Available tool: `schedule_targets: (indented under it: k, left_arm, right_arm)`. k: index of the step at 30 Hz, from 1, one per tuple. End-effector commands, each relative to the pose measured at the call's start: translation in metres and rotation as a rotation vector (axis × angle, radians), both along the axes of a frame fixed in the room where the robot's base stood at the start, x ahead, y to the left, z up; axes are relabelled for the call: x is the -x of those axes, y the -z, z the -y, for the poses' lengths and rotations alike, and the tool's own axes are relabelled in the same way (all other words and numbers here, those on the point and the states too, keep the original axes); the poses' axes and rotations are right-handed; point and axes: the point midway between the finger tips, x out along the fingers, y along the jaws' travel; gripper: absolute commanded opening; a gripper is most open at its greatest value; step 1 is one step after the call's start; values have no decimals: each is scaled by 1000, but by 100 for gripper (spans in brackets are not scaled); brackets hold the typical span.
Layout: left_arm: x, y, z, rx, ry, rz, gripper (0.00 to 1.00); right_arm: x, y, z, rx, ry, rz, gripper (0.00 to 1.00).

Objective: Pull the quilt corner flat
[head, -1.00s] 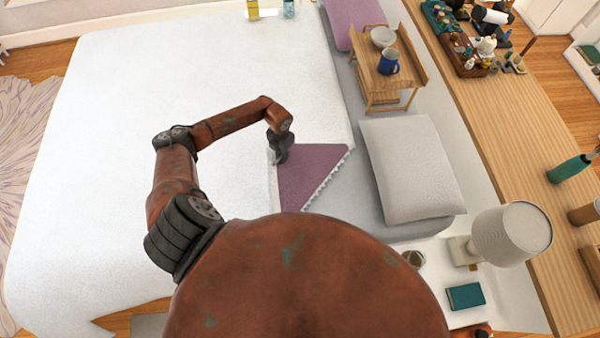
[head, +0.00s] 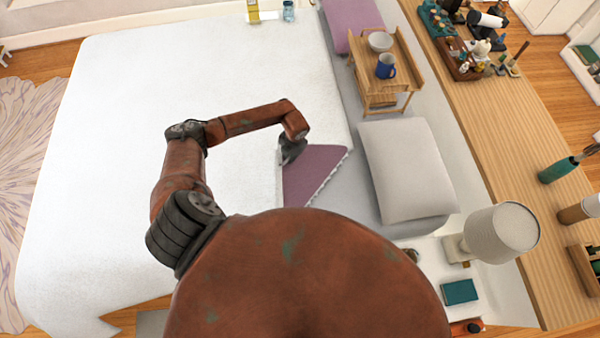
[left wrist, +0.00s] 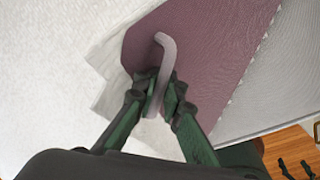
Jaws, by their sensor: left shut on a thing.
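The white quilt (head: 110,110) covers most of the bed. Its near right corner is folded back, showing a mauve underside (head: 313,170) with a scalloped edge against the grey sheet. In the left wrist view the mauve patch (left wrist: 215,50) lies beyond the fingers. My left gripper (head: 290,152) is at the left edge of the mauve flap. In the left wrist view its fingers (left wrist: 158,100) are shut on a pale mauve curled strip (left wrist: 164,58) that stands up between them, the quilt corner. My right gripper is not in view.
A grey pillow (head: 408,170) lies right of the flap. A wooden bed tray (head: 385,75) with a bowl and a blue mug (head: 386,66) stands behind it. A lamp (head: 500,235) and teal book (head: 460,291) are on the white nightstand.

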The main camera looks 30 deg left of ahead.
Motion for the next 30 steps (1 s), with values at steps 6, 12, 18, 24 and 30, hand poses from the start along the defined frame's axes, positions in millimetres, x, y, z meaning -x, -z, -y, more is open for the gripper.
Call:
schedule_targets:
  k: [6,12,18,24,30]
  left_arm:
    - [-2,-1,0,-4,-2,6,0]
    - [-2,-10,9,-24,2,6,0]
    - [-1,-21,21,-71,0,11,0]
    - [-1,-21,21,-81,-2,13,0]
    - [-1,-22,23,-85,-2,14,0]
  right_arm:
    - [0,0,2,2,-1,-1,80]
    - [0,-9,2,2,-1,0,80]
    - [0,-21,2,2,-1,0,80]
    - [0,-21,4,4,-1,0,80]
    - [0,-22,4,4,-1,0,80]
